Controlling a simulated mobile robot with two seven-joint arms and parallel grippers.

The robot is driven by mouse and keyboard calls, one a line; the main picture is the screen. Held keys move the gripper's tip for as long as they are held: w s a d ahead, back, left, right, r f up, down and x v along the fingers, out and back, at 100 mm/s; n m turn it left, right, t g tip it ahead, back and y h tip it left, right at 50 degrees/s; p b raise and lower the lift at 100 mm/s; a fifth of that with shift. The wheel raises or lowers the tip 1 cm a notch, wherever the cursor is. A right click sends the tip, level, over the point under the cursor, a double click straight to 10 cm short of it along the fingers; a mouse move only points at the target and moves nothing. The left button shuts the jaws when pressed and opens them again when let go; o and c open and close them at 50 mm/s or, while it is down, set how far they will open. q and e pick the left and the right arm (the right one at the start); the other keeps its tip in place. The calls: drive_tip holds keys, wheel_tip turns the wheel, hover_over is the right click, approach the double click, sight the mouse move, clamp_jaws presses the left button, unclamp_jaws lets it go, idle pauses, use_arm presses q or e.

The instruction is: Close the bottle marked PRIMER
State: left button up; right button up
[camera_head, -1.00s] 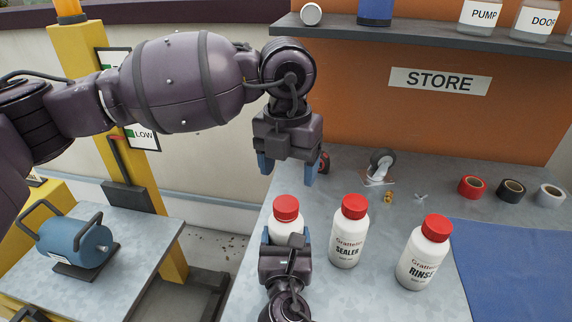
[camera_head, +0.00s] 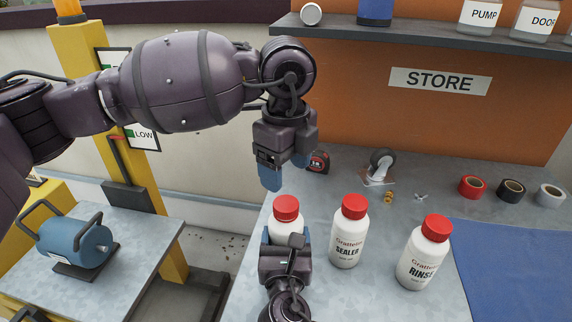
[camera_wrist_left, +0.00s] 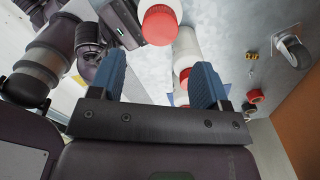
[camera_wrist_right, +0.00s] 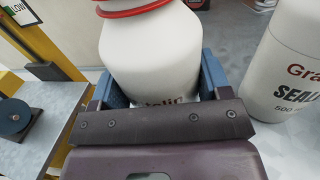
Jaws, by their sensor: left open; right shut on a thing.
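A white bottle (camera_head: 288,228) with a red cap (camera_head: 287,207) stands at the bench's left edge. Its lettering is mostly hidden, so I cannot read its name. My right gripper (camera_head: 286,238) is shut around its body, which fills the jaws in the right wrist view (camera_wrist_right: 150,55). The cap sits on top; I cannot tell how tight it is. My left gripper (camera_head: 285,172) is open and empty, pointing down above and behind the cap, apart from it. In the left wrist view the cap (camera_wrist_left: 160,25) shows beyond the fingers.
The SEALER bottle (camera_head: 347,243) stands close on the right, the RINSE bottle (camera_head: 420,262) farther right, both red-capped. Behind are a tape measure (camera_head: 318,162), a caster (camera_head: 381,166) and tape rolls (camera_head: 472,187). A blue mat (camera_head: 515,265) lies at right. A shelf (camera_head: 420,38) overhangs the back.

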sight(286, 203)
use_arm(q)
drive_tip(key=shift+n, duration=0.4)
drive_tip(key=shift+f, duration=0.1)
drive_tip(key=shift+f, duration=3.9)
